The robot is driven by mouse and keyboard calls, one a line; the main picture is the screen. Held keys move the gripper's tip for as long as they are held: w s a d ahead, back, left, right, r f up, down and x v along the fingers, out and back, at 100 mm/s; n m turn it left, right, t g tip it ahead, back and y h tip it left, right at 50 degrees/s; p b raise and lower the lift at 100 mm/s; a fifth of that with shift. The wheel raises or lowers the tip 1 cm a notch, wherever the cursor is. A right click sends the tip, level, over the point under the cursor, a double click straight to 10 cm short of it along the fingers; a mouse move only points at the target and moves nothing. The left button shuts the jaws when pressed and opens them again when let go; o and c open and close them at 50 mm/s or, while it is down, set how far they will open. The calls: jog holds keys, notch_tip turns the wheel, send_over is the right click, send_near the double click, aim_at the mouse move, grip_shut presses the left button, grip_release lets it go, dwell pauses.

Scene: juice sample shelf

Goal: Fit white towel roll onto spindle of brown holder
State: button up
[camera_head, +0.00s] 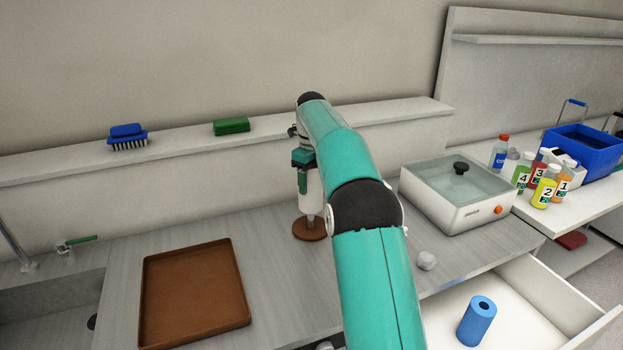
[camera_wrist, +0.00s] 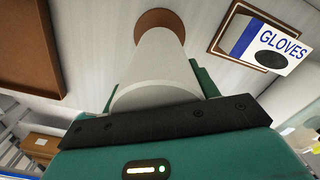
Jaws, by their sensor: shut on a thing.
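The white towel roll (camera_head: 311,192) is upright in my gripper (camera_head: 303,165), and it also shows in the wrist view (camera_wrist: 157,68) between the green fingers. My gripper is shut on the roll's upper part. The brown holder (camera_head: 310,230) has a round base on the counter directly below the roll. A short grey length of its spindle (camera_head: 311,219) shows between the roll's lower end and the base. In the wrist view, the holder's base (camera_wrist: 158,20) shows beyond the roll's far end. The rest of the spindle is hidden, apparently by the roll.
A brown tray (camera_head: 238,255) lies left of the holder. A white lidded basin (camera_head: 453,212) stands right. An open drawer (camera_head: 535,292) at front right holds a blue roll (camera_head: 476,322). A GLOVES label (camera_wrist: 272,46) shows in the wrist view.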

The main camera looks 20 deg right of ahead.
jog(key=shift+f, duration=3.4)
dwell(0.5)
jog(key=o, duration=1.3)
jog(key=shift+c, duration=0.2)
notch_tip(320, 180, up, 12)
jog(key=shift+r, duration=1.05)
